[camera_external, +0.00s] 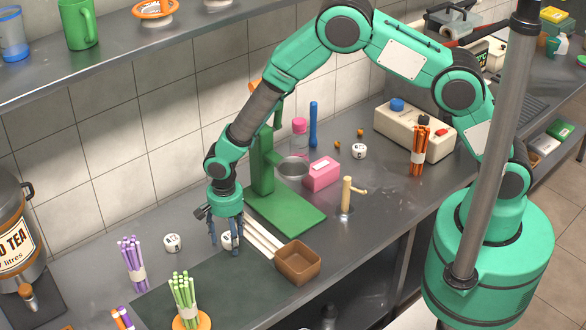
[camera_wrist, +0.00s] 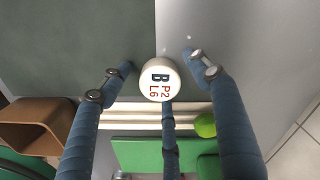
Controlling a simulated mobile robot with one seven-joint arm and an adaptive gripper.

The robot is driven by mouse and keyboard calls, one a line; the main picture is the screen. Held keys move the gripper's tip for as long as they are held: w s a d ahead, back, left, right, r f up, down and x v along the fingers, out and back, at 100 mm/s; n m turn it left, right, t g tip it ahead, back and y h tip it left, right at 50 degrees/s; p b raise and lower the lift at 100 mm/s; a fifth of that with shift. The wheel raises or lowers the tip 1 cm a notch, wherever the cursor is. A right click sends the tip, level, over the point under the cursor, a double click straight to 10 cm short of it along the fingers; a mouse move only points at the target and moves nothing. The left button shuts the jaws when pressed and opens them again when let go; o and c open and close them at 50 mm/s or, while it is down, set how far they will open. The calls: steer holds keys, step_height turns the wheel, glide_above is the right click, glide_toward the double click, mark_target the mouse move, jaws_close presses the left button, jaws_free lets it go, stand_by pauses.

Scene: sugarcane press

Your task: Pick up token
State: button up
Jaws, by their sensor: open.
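A white round token (camera_wrist: 159,80) with the marks B, P2 and L6 lies on the counter at the edge of the dark mat in the wrist view. In the external view this token (camera_external: 227,240) is partly hidden behind my fingers. My gripper (camera_external: 226,243) points down over it with its blue fingers spread. In the wrist view my gripper (camera_wrist: 160,72) is open, with a finger to each side of the token and a third below it. I cannot tell whether that third finger touches it. Other white tokens lie at the left (camera_external: 172,243) and farther back (camera_external: 359,151).
White rods (camera_external: 262,236) and a brown box (camera_external: 297,264) lie beside the green press (camera_external: 290,212). A purple bundle (camera_external: 132,264) and a light green bundle (camera_external: 184,300) stand upright at the left. The dark mat (camera_external: 225,295) has bare room. A green ball (camera_wrist: 205,125) shows near my right finger.

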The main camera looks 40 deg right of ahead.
mark_target(229, 236)
steer(key=c, duration=1.2)
steer(key=shift+r+p, duration=0.5)
steer(key=shift+r, duration=4.5)
